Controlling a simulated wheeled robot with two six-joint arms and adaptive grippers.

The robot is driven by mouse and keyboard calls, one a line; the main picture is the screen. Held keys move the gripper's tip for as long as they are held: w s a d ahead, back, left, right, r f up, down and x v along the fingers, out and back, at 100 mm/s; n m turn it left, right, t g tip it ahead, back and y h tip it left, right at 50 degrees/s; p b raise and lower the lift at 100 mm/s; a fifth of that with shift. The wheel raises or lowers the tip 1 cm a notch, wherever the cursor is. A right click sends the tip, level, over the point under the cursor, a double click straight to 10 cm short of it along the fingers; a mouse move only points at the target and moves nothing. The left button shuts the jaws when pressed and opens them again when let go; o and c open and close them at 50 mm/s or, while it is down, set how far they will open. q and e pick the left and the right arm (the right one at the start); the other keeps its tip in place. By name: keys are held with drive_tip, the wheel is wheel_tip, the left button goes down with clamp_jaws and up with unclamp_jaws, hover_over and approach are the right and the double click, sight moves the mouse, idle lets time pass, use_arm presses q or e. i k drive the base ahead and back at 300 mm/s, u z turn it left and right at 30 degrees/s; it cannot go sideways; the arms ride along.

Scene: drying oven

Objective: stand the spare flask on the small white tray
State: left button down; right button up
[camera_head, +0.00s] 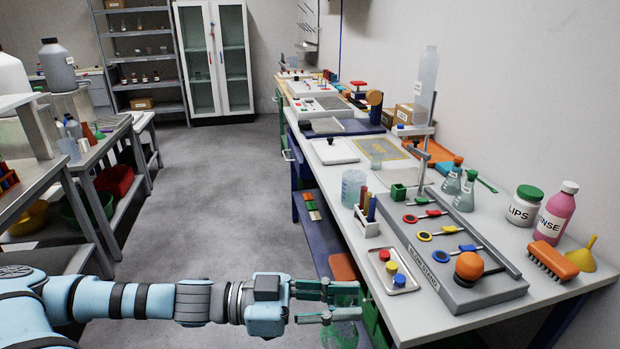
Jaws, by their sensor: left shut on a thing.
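My left gripper (330,301) reaches in from the left at the bottom of the view, in front of the bench's near edge. It is shut on a greenish see-through glass flask (341,335), whose upper part shows between and beyond the fingers. The flask looks roughly upright, and its lower end is close to the picture's bottom edge. A small white tray (378,256) lies on the bench, to the right of and beyond the gripper. Red, yellow and blue round pieces stand on it. My right gripper is not in view.
Right of the tray is a grey board (480,298) with coloured tools and an orange knob. Two stoppered flasks (452,182) (466,195) stand behind it. A vial rack (366,222) and a clear beaker (353,188) stand beyond the tray. Bottles (556,212) line the right.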

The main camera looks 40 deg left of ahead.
sight(338, 156)
drive_tip(key=u, duration=0.4)
drive_tip(key=i, duration=0.55)
drive_tip(key=u, duration=0.4)
drive_tip(key=k, duration=0.55)
drive_tip(key=u, duration=1.4)
drive_tip(key=i, duration=2)
drive_tip(key=z, duration=3)
drive_tip(key=i, duration=0.5)
